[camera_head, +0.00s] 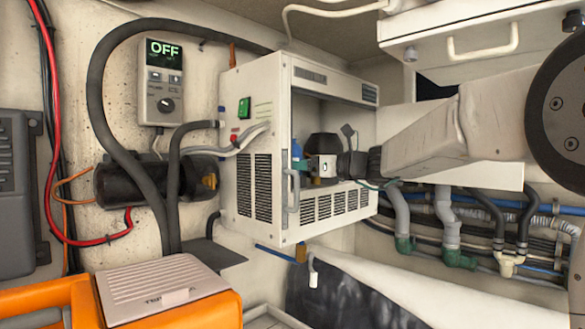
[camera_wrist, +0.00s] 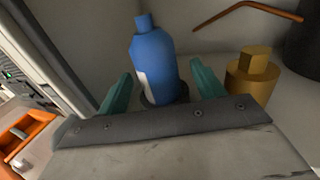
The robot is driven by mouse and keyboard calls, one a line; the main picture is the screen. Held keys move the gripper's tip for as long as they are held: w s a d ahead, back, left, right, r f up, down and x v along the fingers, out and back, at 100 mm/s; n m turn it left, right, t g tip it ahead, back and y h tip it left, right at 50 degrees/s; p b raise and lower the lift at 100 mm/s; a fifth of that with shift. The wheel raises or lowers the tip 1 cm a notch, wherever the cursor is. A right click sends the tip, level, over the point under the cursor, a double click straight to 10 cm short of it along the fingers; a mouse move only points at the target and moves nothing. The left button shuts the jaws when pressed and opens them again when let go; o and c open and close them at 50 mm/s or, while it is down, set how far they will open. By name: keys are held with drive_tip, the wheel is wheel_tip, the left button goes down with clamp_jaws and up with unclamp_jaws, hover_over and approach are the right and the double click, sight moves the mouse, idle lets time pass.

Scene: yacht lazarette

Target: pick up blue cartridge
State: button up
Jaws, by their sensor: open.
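The blue cartridge (camera_wrist: 153,55) stands upright in the wrist view, with a white label on its left side and a dark ring at its base. My gripper (camera_wrist: 166,82) is open, with one teal finger on each side of the cartridge's lower part. Visible gaps separate the fingers from the cartridge in this view. In the head view the blue cartridge (camera_head: 297,150) shows as a small blue patch inside the open white cabinet (camera_head: 262,75), partly hidden by the cabinet's front edge. My gripper reaches into the cabinet from the right there, and its fingertips are hard to make out.
A brass fitting (camera_wrist: 252,78) stands close to the right finger. A copper pipe (camera_wrist: 250,12) and a dark cylinder (camera_wrist: 305,45) are at the upper right. The cabinet's side walls bound the space. A controller reading OFF (camera_head: 164,80) hangs left of the cabinet.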

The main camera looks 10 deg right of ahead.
drive_tip(key=shift+x, duration=1.1)
drive_tip(key=c, duration=1.1)
drive_tip(key=shift+r, duration=0.15)
drive_tip(key=shift+c, duration=0.2)
